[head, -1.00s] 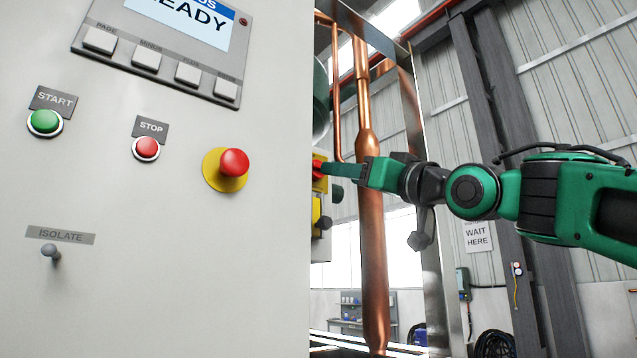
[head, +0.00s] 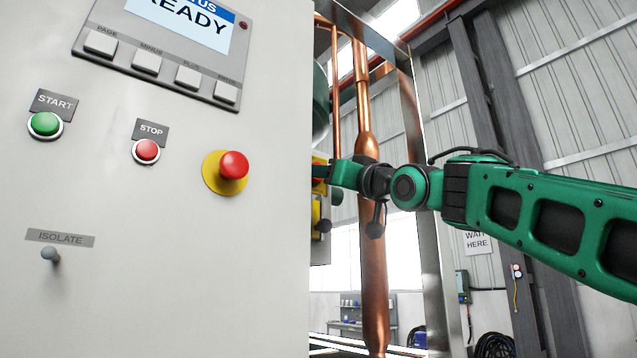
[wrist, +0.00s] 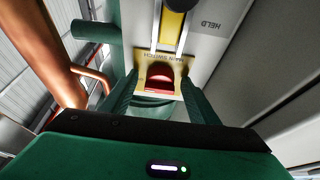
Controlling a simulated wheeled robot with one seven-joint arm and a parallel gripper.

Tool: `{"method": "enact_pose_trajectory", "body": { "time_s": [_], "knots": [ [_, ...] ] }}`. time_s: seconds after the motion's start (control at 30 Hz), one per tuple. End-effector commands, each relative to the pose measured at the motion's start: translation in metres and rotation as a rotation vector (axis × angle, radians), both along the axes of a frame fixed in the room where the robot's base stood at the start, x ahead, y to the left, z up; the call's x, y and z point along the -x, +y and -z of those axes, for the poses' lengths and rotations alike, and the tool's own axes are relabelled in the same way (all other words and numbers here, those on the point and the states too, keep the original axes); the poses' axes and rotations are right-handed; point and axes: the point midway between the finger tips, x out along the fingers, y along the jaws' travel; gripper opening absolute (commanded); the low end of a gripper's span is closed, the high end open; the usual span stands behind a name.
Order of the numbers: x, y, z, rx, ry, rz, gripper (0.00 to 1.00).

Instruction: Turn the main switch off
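The main switch is a red handle (wrist: 160,76) on a yellow plate (wrist: 146,88) whose label reads upside down in the wrist view. My gripper (wrist: 160,92) is open, with one finger on each side of the red handle. Contact between fingers and handle cannot be made out. In the head view my gripper (head: 324,172) reaches past the right edge of the cabinet to the yellow plate (head: 317,185). Its fingertips and most of the switch are hidden there.
The cabinet front (head: 180,270) fills the left, with a red mushroom button (head: 234,165), STOP button (head: 146,150), START button (head: 45,124) and ISOLATE toggle (head: 50,254). A copper pipe (head: 371,270) stands close by my wrist. A yellow bar (wrist: 172,25) lies beyond the switch.

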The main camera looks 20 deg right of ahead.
Motion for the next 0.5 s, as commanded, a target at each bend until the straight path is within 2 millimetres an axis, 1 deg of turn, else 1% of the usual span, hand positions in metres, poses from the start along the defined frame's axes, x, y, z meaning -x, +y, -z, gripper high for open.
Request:
{"method": "enact_pose_trajectory", "body": {
  "time_s": [0.03,0.07,0.1,0.17,0.5],
  "knots": [
    [0.0001,0.0000,0.0000,0.000,0.000,0.000,0.45],
    [0.0001,0.0000,0.0000,0.000,0.000,0.000,0.38],
    [0.0001,0.0000,0.0000,0.000,0.000,0.000,0.28],
    [0.0002,-0.0001,0.0001,0.000,0.000,0.000,0.14],
    [-0.0005,-0.0008,0.0002,0.030,-0.009,0.000,0.14]
  ]
}}
